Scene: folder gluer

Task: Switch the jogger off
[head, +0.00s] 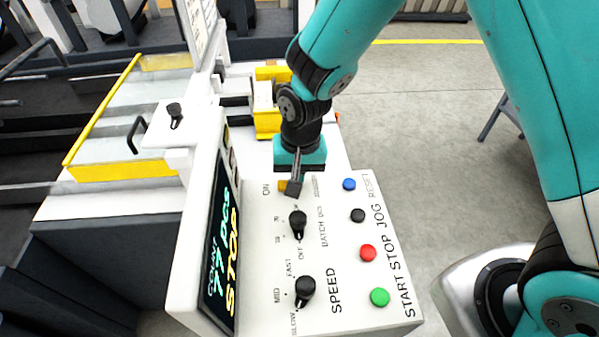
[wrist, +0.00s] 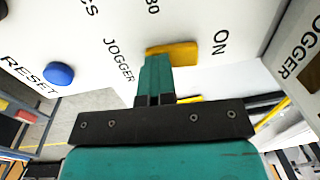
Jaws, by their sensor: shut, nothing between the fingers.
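The jogger switch is a yellow piece on the white control panel, between the words JOGGER and ON in the wrist view (wrist: 183,50). In the head view only a small yellow part of the switch (head: 283,185) shows beside my gripper. My gripper (head: 294,188) is shut and points down at the panel, with its tips at the switch. In the wrist view the closed teal fingers (wrist: 155,62) overlap the left part of the switch. I cannot tell whether they touch it. The fingers hide part of the switch, and its position is unclear.
The panel (head: 345,311) also bears two black knobs (head: 298,222) (head: 304,289) and blue (head: 349,184), black (head: 358,215), red (head: 368,253) and green (head: 380,297) buttons. A display (head: 222,245) reading STOP stands left. A yellow-edged guard (head: 130,172) lies further left. Open floor is right.

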